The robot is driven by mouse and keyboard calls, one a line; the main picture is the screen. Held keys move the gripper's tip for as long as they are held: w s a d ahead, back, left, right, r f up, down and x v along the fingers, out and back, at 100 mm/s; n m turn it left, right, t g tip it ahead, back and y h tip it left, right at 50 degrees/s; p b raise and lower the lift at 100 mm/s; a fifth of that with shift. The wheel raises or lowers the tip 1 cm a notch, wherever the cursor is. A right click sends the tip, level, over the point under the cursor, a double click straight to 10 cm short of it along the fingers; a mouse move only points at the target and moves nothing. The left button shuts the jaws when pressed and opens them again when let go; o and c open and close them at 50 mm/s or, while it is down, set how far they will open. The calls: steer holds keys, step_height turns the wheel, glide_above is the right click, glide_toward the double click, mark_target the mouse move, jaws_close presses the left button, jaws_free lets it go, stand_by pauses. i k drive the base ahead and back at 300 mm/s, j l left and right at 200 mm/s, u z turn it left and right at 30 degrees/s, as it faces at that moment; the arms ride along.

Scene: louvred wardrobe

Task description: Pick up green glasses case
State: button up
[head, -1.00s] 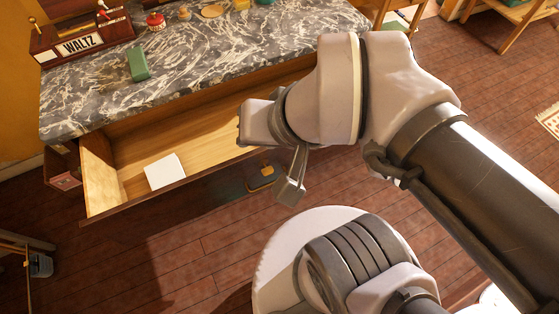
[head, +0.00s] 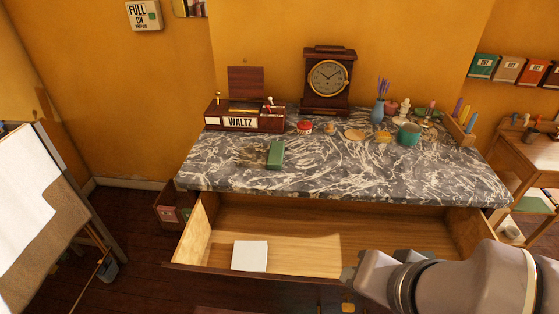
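The green glasses case (head: 275,154) lies on the grey and white marble top of the dresser, left of the middle and near the front edge. It is a small, long green block. My gripper (head: 350,274) is at the lower right, in front of the open drawer and well apart from the case. Its fingers are mostly hidden or cut off by the wrist, so their opening does not show.
The open drawer (head: 330,240) juts out below the marble top (head: 350,180) and holds a white square (head: 250,256). A WALTZ box (head: 240,122), a clock (head: 328,80), a red tin (head: 304,127) and a teal pot (head: 409,134) stand behind the case. An easel board (head: 40,215) stands at left.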

mark_target(275, 162)
steer(key=i+j+u, duration=0.1)
steer(key=j, duration=0.3)
steer(key=i+j+u, duration=0.15)
steer(key=i+j, duration=0.15)
steer(key=j, duration=0.15)
steer(key=i+j+u, duration=0.1)
steer(key=j, duration=0.25)
steer(key=i+j+u, duration=0.15)
steer(key=i+j, duration=0.2)
steer(key=j, duration=0.05)
